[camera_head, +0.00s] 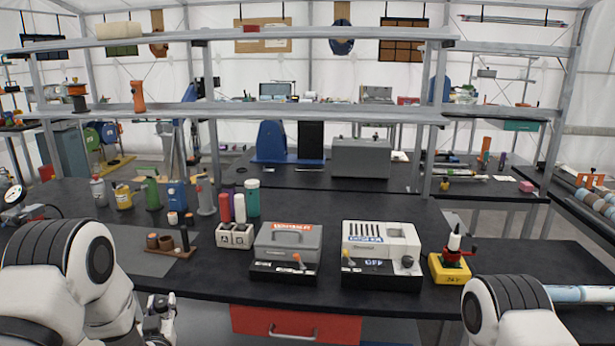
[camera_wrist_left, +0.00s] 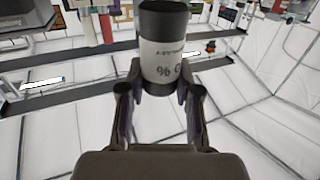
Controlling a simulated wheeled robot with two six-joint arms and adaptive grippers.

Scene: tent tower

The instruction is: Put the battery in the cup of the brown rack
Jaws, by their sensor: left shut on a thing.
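The brown rack (camera_head: 172,252) stands on a grey mat on the black bench at the left of the head view. It has brown cups (camera_head: 165,243) and a dark upright post. My left gripper (camera_head: 160,318) is low in the head view, in front of the bench edge and nearer to me than the rack. In the left wrist view my left gripper (camera_wrist_left: 160,90) is shut on the battery (camera_wrist_left: 164,50), a dark-ended cylinder with a white printed band. I cannot make out the battery in the head view. My right gripper is out of view.
Bottles and cylinders (camera_head: 152,193) stand behind the rack. A white holder block (camera_head: 235,236), a grey case (camera_head: 287,245) and a white device (camera_head: 381,250) stand to its right. A red drawer (camera_head: 296,325) is under the bench edge. A shelf (camera_head: 300,118) crosses above the bench.

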